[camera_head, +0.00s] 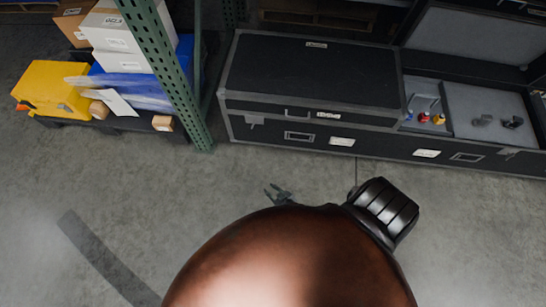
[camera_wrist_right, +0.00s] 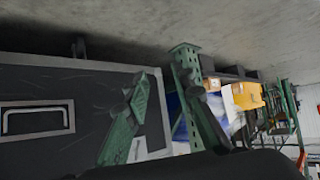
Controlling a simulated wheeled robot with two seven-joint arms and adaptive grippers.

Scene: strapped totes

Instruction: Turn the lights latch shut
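A long black case (camera_head: 310,75) with its lid down stands at the top middle in the head view. A small pale label (camera_head: 328,115) on its front is too blurred to read. A small handle-like fitting (camera_head: 296,113) beside it may be the latch, but I cannot tell its state. My right gripper (camera_head: 278,194) is small in the head view, over the floor in front of the case and apart from it. In the right wrist view its fingers (camera_wrist_right: 163,90) are spread with nothing between them, and a dark case front (camera_wrist_right: 85,100) shows behind. My left gripper is not seen.
An open case (camera_head: 470,105) with grey lining and small items is at the right. A green rack post (camera_head: 170,75) stands close left of the closed case. White boxes (camera_head: 115,40) and a yellow box (camera_head: 52,90) are further left. The floor (camera_head: 200,190) in front is clear.

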